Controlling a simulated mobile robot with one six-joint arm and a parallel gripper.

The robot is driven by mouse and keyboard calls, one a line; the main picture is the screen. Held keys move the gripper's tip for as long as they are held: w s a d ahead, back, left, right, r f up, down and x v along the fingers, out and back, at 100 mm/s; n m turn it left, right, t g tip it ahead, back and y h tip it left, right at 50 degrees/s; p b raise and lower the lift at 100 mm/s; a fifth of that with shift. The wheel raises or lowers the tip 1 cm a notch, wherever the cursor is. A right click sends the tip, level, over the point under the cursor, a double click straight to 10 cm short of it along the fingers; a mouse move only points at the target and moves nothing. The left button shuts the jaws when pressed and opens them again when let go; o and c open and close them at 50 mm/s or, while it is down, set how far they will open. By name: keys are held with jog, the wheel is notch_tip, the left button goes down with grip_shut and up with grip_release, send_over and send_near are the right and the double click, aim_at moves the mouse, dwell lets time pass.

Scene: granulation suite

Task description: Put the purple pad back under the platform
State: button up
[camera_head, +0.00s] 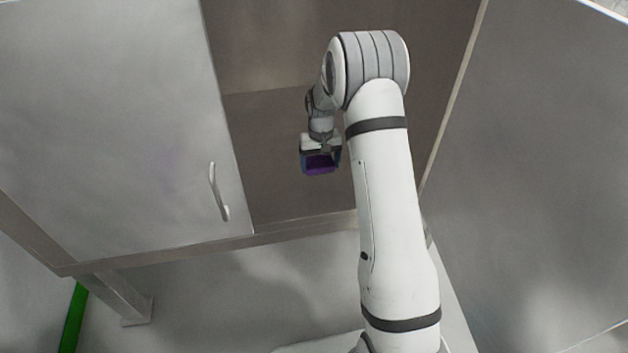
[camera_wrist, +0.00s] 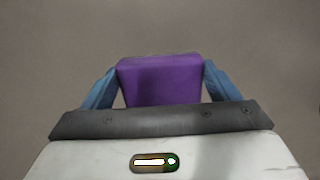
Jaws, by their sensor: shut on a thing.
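The purple pad (camera_wrist: 160,80) is a small block held between the two blue fingers of my gripper (camera_wrist: 160,88) in the wrist view. In the head view the pad (camera_head: 320,168) shows as a small purple shape at the end of my gripper (camera_head: 321,163). My gripper is shut on it, inside the open cabinet (camera_head: 275,120), over its brownish-grey floor. I cannot tell whether the pad touches that floor. I cannot make out the platform in either view.
A grey cabinet door (camera_head: 120,130) with a curved handle (camera_head: 217,192) stands on the left of the opening. A grey panel (camera_head: 530,170) stands on the right. The cabinet's front edge (camera_head: 300,228) runs below my gripper. A green strip (camera_head: 73,318) shows at lower left.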

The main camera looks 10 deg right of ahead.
aim_at(321, 184)
jog(key=shift+d+f+b, duration=0.15)
jog(key=shift+f+b, duration=0.25)
jog(key=shift+f, duration=1)
jog(key=shift+d+f+b, duration=0.1)
jog(key=shift+f+b, duration=0.25)
jog(key=shift+f, duration=1)
jog(key=shift+f, duration=0.15)
jog(key=o, duration=1.1)
jog(key=shift+c, duration=0.2)
